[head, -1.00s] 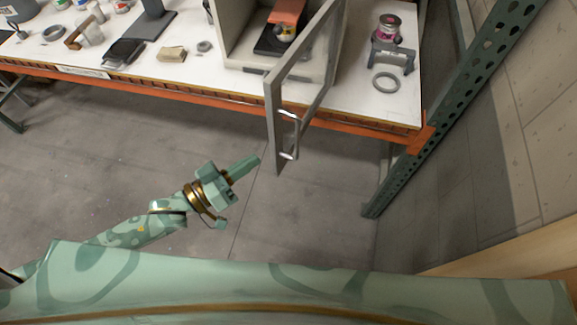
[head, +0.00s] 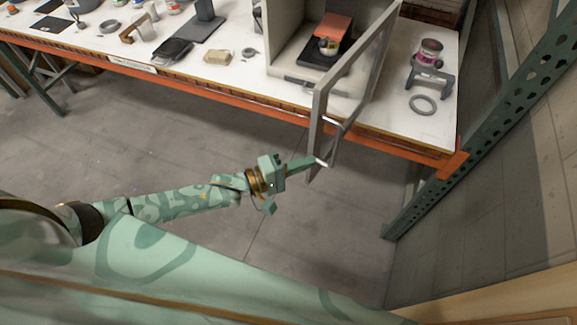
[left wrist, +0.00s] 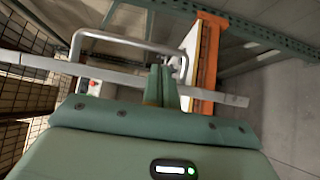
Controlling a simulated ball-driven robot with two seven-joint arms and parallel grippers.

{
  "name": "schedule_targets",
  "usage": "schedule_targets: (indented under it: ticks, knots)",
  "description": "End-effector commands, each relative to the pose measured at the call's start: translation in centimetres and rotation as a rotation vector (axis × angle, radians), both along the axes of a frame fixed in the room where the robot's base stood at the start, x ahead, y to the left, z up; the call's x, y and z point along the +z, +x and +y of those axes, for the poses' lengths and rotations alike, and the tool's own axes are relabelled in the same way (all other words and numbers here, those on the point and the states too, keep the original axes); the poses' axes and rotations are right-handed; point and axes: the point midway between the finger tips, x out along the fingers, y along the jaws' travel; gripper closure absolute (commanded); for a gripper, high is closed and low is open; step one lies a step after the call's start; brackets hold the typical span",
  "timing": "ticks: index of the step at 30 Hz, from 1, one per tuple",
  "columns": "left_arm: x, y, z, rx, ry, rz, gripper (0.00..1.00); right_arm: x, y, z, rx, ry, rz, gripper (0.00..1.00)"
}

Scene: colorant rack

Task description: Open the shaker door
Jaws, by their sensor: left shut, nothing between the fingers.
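The shaker (head: 287,55) is a light grey box on the white table, and its framed door (head: 319,115) stands partly open, swung out past the table's front edge. The door handle (head: 333,139) is a metal bar on the door's free end; its lower part is partly hidden by my gripper. My left gripper (head: 317,162) is shut and empty, with its fingertips at the lower end of the handle. In the left wrist view the handle (left wrist: 128,39) arches beside the shut fingers (left wrist: 161,84); I cannot tell if they touch it. My right gripper is not in view.
Inside the shaker, a small can (head: 328,46) sits on a black platform below an orange plate (head: 335,26). A pink-labelled can (head: 430,52) and a grey ring (head: 423,105) are on the table at right. A green rack post (head: 470,150) stands right of the door.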

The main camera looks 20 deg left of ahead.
Motion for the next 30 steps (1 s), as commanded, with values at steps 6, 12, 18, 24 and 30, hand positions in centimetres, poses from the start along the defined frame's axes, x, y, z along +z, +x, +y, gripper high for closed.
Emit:
schedule_targets:
  ticks: [6, 12, 18, 24, 30]
  knots:
    - [0.0, 1.8, -2.0, 0.0, 0.001, -0.001, 1.0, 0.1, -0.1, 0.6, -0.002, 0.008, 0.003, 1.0]
    - [0.0, 2.2, -2.5, 0.0, 0.001, -0.001, 1.0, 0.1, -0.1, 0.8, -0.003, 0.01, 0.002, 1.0]
    - [0.0, 2.1, -2.4, 0.0, 0.001, 0.0, 1.0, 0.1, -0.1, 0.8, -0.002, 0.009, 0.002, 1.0]
    - [0.2, 1.8, -4.4, 0.037, -0.01, -0.003, 1.0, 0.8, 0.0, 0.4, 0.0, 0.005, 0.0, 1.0]
    - [0.1, 1.2, -10.1, 0.137, -0.008, 0.003, 1.0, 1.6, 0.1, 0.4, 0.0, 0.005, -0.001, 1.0]
